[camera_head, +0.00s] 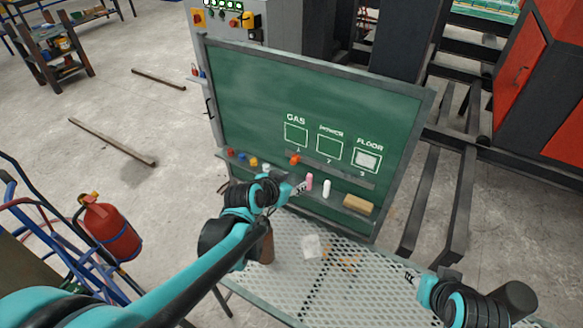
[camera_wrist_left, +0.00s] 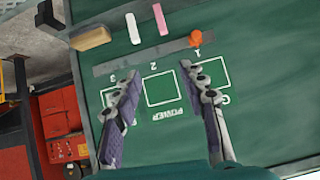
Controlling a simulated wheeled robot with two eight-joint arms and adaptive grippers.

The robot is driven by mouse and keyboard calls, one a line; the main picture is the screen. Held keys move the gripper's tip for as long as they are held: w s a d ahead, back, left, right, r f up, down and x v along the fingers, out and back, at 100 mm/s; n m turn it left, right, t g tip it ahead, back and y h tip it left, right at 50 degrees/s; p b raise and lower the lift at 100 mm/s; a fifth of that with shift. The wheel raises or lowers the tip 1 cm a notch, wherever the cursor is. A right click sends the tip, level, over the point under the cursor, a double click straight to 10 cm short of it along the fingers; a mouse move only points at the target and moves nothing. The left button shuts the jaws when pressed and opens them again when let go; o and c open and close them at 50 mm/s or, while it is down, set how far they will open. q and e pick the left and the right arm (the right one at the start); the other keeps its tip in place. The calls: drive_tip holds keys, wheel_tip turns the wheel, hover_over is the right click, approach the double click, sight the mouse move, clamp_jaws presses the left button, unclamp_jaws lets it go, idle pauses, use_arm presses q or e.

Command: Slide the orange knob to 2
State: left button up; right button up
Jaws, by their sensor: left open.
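The orange knob (camera_head: 294,159) sits at the left end of a grey rail on the green chalkboard (camera_head: 250,95), by the number 1 under the GAS box. In the left wrist view the knob (camera_wrist_left: 196,38) is beside the 1, and the 2 is near the middle of the rail (camera_wrist_left: 150,53). My left gripper (camera_head: 301,187) is in front of the board, below the knob and apart from it. Its fingers (camera_wrist_left: 160,72) are spread and empty in the wrist view, with the POWER box between them. My right gripper (camera_head: 411,275) is low at the right, over the mesh table, its fingers too small to judge.
The chalk ledge holds pink chalk (camera_head: 309,182), white chalk (camera_head: 326,188), an eraser (camera_head: 357,204) and several small coloured items at its left. A perforated metal table (camera_head: 290,285) stands below. A red extinguisher (camera_head: 110,228) is at the left.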

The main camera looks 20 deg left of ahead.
sight(293, 162)
use_arm(q)
drive_tip(key=w+a+f+t+b, duration=0.1)
drive_tip(key=w+a+f, duration=0.1)
drive_tip(key=w, duration=0.3)
drive_tip(key=w+a+f+t+b, duration=0.1)
drive_tip(key=w+f, duration=0.3)
drive_tip(key=w, duration=0.1)
drive_tip(key=w+a+f+m+t+b, duration=0.1)
drive_tip(key=w+a+f+b, duration=0.1)
drive_tip(key=w+f, duration=0.2)
drive_tip(key=shift+w+a, duration=0.3)
drive_tip(key=shift+w, duration=0.45)
drive_tip(key=shift+w+f, duration=0.1)
drive_tip(key=shift+w, duration=0.35)
drive_tip(key=shift+c, duration=0.3)
clamp_jaws()
